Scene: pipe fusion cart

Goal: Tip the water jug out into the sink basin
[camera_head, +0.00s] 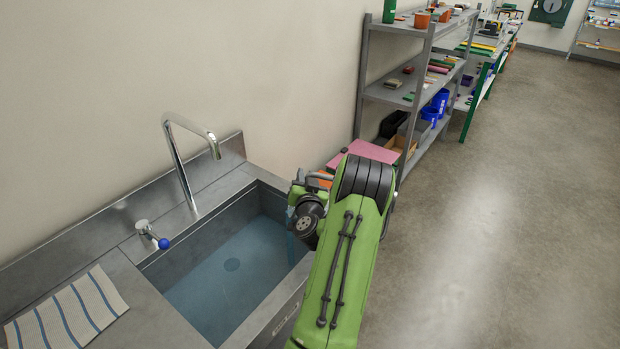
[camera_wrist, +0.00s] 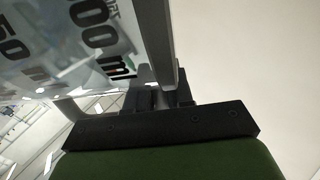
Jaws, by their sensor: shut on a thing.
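My gripper (camera_wrist: 160,92) is shut on the jug, at the grey upright handle beside the wall. In the head view my gripper (camera_head: 300,190) is at the basin's right far corner, partly hidden by my wrist. A narrow bluish strip hangs below it; I cannot tell whether it is jug or water.
A tall faucet (camera_head: 185,160) and a blue-knobbed lever (camera_head: 152,235) stand behind the basin. A striped cloth (camera_head: 70,310) lies on the counter at left. Grey shelves (camera_head: 415,85) with boxes stand along the wall beyond my arm. The floor at right is clear.

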